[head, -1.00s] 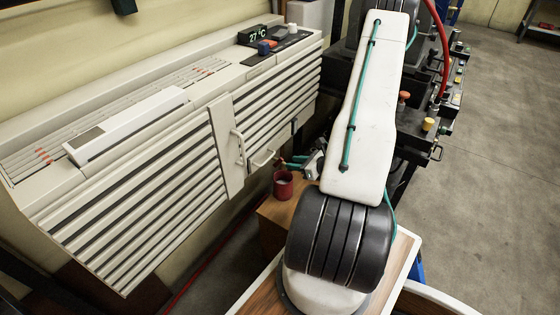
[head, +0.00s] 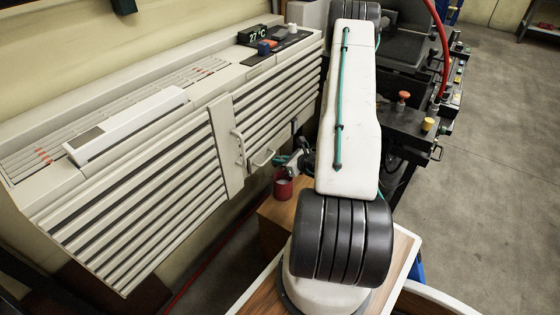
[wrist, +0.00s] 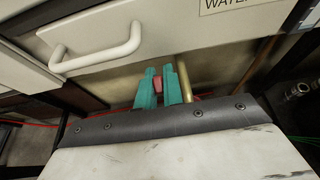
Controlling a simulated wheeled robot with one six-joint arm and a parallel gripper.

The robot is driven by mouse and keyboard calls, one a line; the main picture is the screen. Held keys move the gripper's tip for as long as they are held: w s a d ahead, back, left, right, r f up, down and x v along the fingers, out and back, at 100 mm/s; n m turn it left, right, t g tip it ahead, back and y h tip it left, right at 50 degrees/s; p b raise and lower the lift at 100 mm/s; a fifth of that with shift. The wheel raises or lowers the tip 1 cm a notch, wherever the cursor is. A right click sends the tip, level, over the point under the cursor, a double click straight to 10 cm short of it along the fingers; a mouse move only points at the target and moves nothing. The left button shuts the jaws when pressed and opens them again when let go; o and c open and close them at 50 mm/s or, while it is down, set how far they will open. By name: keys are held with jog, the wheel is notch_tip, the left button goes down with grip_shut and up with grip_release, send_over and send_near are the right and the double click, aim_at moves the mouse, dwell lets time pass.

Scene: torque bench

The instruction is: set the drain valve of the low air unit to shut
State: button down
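The low air unit is the cream slatted cabinet (head: 125,185) on the left wall in the head view. Its underside and a white handle (wrist: 98,48) show in the wrist view. My gripper (wrist: 159,72) has two teal fingers with a narrow gap, just under the unit's lower edge. A small red piece (wrist: 157,87) shows in the gap; I cannot tell whether it is the drain valve's handle or something farther off, or whether the fingers touch it. A brass pipe (wrist: 184,82) stands right beside the right finger. In the head view my gripper (head: 287,160) is partly hidden.
A dark red mug (head: 283,188) stands on a wooden surface below the gripper. A dark bench with knobs (head: 405,120) stands behind my arm on the right. Open floor (head: 490,190) lies farther right.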

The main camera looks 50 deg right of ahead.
jog(key=shift+w+r+g, duration=0.25)
jog(key=shift+w+g, duration=0.15)
jog(key=shift+g, duration=0.3)
jog(key=shift+w+g, duration=0.25)
jog(key=shift+g, duration=0.65)
jog(key=c, duration=1.5)
grip_release()
jog(key=shift+v, duration=3.9)
jog(key=shift+a, duration=0.15)
